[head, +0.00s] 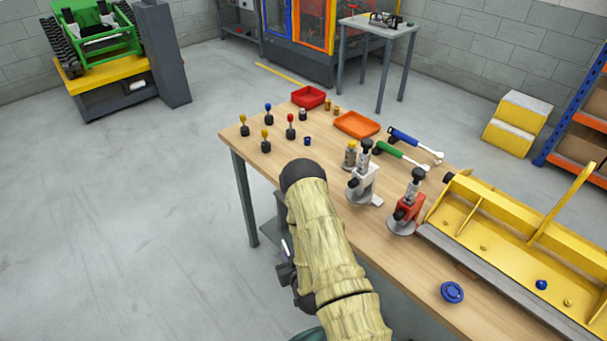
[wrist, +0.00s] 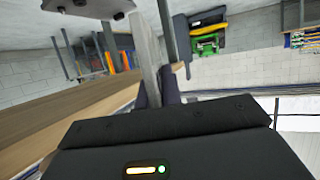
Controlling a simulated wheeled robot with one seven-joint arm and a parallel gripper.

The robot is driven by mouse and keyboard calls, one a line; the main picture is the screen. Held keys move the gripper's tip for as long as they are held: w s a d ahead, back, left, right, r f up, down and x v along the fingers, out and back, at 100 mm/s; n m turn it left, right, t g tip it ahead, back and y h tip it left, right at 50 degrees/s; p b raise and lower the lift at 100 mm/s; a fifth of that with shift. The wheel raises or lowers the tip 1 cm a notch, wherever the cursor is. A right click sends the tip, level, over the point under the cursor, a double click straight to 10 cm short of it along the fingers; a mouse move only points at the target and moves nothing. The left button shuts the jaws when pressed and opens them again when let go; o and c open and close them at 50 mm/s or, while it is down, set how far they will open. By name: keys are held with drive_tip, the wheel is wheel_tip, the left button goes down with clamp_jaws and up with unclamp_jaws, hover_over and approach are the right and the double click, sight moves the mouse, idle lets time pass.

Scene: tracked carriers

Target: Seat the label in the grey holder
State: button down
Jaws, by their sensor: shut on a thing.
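My gripper (head: 286,262) hangs beside the near long edge of the wooden table, partly hidden by my sleeved arm. A thin pale strip (head: 285,248) shows at it; this may be the label. In the wrist view, the black gripper body fills the bottom and a pale grey upright bar (wrist: 147,60) rises from it. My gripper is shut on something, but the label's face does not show. A grey plate with dark holes (wrist: 90,8) hangs at the top of the wrist view. I cannot tell whether it is part of the grey holder, and no holder shows clearly.
The wooden table (head: 318,148) carries several knobbed pegs, an orange tray (head: 357,124), a red bin (head: 308,97), white and red clamps, and a long yellow fixture (head: 500,222). A green tracked carrier (head: 98,28) stands back left. The floor at left is clear.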

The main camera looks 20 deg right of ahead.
drive_tip(key=w+d+r, duration=0.6)
drive_tip(key=d+r, duration=0.1)
drive_tip(key=r, duration=0.4)
drive_tip(key=w+d+r, duration=0.6)
drive_tip(key=d+r, duration=0.2)
drive_tip(key=r, duration=0.3)
drive_tip(key=shift+d+m+h, duration=0.3)
drive_tip(key=shift+h, duration=0.1)
